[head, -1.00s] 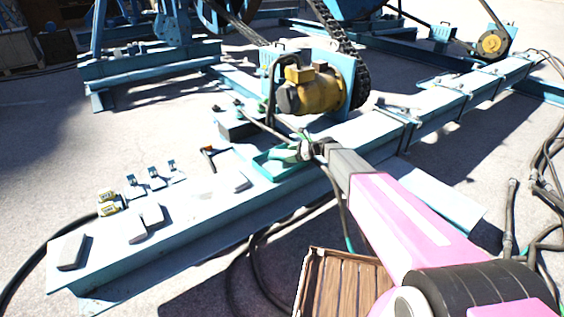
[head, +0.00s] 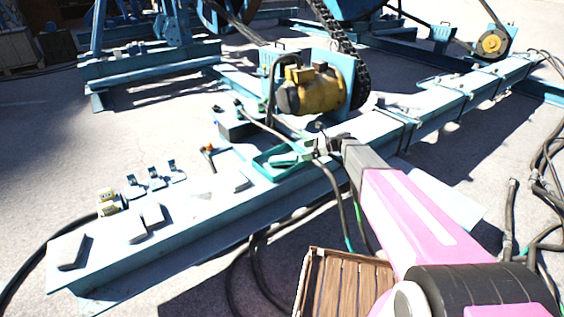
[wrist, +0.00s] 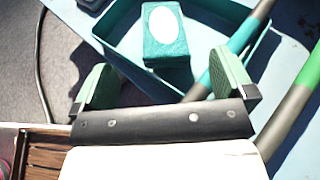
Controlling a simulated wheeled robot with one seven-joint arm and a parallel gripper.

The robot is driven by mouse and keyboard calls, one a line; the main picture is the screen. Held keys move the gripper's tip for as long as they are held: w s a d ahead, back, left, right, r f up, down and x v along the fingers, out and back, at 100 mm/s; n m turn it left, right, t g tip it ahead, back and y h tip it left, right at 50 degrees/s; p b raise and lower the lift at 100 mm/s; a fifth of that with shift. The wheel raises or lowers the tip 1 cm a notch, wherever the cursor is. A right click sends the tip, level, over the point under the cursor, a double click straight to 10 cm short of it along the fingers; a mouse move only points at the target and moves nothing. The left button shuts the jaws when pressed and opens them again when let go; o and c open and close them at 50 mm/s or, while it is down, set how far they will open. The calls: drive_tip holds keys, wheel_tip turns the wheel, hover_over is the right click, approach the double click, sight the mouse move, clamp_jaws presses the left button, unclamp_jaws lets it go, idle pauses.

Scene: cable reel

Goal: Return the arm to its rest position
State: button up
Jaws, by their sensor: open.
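My arm, pink with a dark grey end, reaches from the lower right over the pale blue beam (head: 205,205) in the head view. My gripper (head: 325,143) is just beyond the right end of a teal tray (head: 262,172) on the beam. In the wrist view, the two green finger pads of my gripper (wrist: 163,72) stand wide apart with nothing held between them. A teal block with a white oval (wrist: 165,35) lies in the tray, past the fingertips. The exact height of the fingers above the tray cannot be told.
Black cables with teal sections (head: 343,215) hang close to my gripper, over the beam edge. A yellow motor (head: 312,90) stands behind it. Small blocks (head: 135,228) lie on the beam's left part. A wooden crate (head: 311,280) stands below my arm. Open ground lies left.

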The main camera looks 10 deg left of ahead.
drive_tip(key=shift+v, duration=1.45)
drive_tip(key=s+d+f+n+h, duration=0.1)
drive_tip(key=s+d+n+h, duration=0.5)
drive_tip(key=s+d, duration=0.7)
drive_tip(key=s+d+f+n+t+h, duration=0.1)
drive_tip(key=s+d+n+h, duration=0.6)
drive_tip(key=d, duration=1.1)
drive_tip(key=s+f+n, duration=0.1)
drive_tip(key=s+n, duration=0.3)
drive_tip(key=s, duration=0.1)
drive_tip(key=shift+s+h, duration=0.3)
drive_tip(key=shift+s, duration=0.1)
drive_tip(key=shift+a, duration=0.1)
